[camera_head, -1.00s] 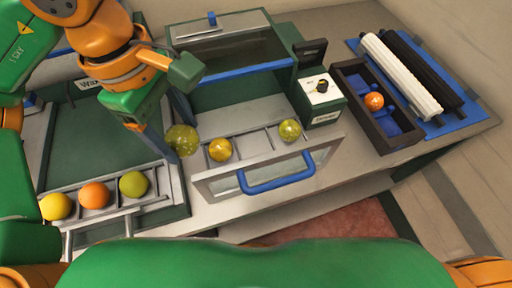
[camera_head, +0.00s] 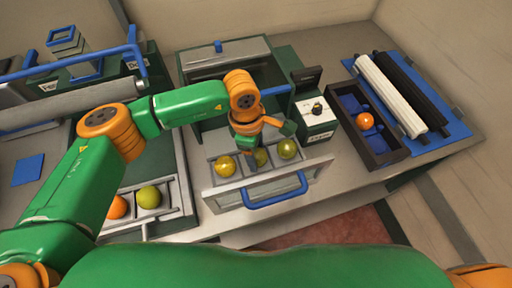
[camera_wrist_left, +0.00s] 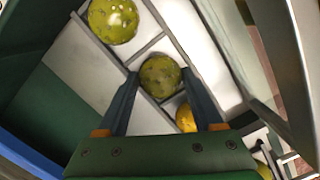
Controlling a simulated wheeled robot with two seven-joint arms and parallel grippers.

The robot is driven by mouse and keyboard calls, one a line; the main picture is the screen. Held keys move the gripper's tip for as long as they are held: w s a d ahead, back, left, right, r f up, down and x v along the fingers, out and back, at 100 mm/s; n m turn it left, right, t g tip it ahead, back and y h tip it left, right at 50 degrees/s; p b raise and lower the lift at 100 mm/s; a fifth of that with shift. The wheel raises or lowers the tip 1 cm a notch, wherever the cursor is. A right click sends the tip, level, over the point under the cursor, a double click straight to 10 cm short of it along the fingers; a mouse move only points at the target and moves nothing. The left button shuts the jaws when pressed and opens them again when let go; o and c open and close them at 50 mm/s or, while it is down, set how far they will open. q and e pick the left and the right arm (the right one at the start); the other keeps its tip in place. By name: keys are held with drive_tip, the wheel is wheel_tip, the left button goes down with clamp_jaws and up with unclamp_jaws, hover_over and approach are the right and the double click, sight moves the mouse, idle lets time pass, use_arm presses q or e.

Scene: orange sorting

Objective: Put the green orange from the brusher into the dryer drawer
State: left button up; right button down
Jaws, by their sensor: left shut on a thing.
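My left gripper (camera_head: 258,150) reaches down into the open drawer (camera_head: 225,198), which has a clear front and a blue handle and appears to be the dryer drawer. The gripper is shut on a green orange (camera_wrist_left: 161,76), low in the middle compartment; it also shows in the head view (camera_head: 261,158), partly covered by the fingers. A yellow orange (camera_head: 225,167) lies to its left and a spotted green orange (camera_head: 287,148) to its right. These two also show in the wrist view, the yellow one (camera_wrist_left: 187,119) and the green one (camera_wrist_left: 113,20). My right gripper is out of view.
At the left a rack holds an orange one (camera_head: 116,207) and a green one (camera_head: 149,197). A control box (camera_head: 317,116) with a black knob stands right of the drawer. Beyond it are a dark tray (camera_head: 384,159) with one orange fruit, and white and black rollers (camera_head: 392,95).

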use_arm(q)
drive_tip(key=shift+f, duration=0.15)
drive_tip(key=o, duration=1)
drive_tip(key=shift+b, duration=0.3)
drive_tip(key=o, duration=0.4)
drive_tip(key=shift+r, duration=0.4)
wheel_tip(320, 180, up, 12)
drive_tip(key=a+b, duration=0.1)
drive_tip(key=b, duration=0.1)
drive_tip(key=shift+a+f, duration=0.2)
drive_tip(key=shift+f, duration=0.05)
